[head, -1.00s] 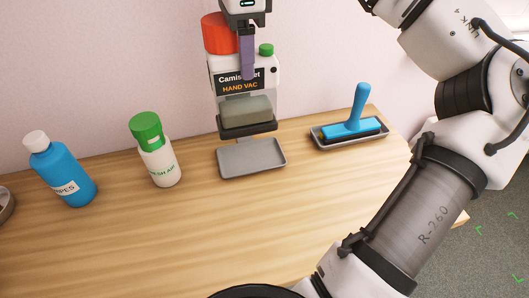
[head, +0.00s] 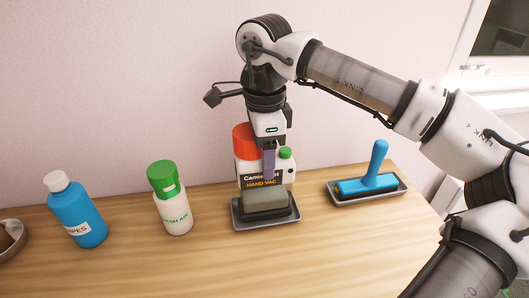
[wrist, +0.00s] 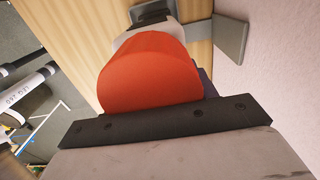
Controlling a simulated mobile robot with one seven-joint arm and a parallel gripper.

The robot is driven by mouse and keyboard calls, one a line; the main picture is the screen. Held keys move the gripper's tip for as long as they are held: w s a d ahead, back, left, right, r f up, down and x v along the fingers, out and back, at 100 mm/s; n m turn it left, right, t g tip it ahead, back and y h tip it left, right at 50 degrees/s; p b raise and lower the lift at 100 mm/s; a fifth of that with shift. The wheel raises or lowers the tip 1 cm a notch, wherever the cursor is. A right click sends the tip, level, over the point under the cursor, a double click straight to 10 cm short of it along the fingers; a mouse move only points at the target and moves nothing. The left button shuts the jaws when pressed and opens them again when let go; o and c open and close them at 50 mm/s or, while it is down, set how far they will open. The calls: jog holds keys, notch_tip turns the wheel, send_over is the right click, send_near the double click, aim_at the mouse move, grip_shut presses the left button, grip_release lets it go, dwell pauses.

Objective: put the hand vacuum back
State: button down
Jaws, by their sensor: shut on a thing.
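The hand vacuum (head: 246,172) is white with a red cap, a green knob, a dark "HAND VAC" label and a grey lower part. It stands roughly upright in or just above a dark grey tray (head: 237,222). Whether its base touches the tray floor is hard to tell. My gripper (head: 269,160) reaches down from above and is shut on the vacuum; a purple finger shows against its front. In the wrist view the red cap (wrist: 150,75) fills the middle, and the jaws' grip is hidden.
Left of the tray stand a white bottle with a green cap (head: 174,205) and a blue wipes bottle (head: 78,215). A bowl (head: 8,240) is cut off at the left edge. Right is a blue brush (head: 370,180) in its own tray (head: 340,200). The front wooden table (head: 300,265) is clear.

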jog(key=shift+f, duration=0.15)
jog(key=shift+f, duration=0.2)
jog(key=shift+c, duration=2.4)
grip_release()
notch_tip(320, 180, up, 12)
jog(key=shift+r+b, duration=0.2)
jog(key=shift+b, duration=0.15)
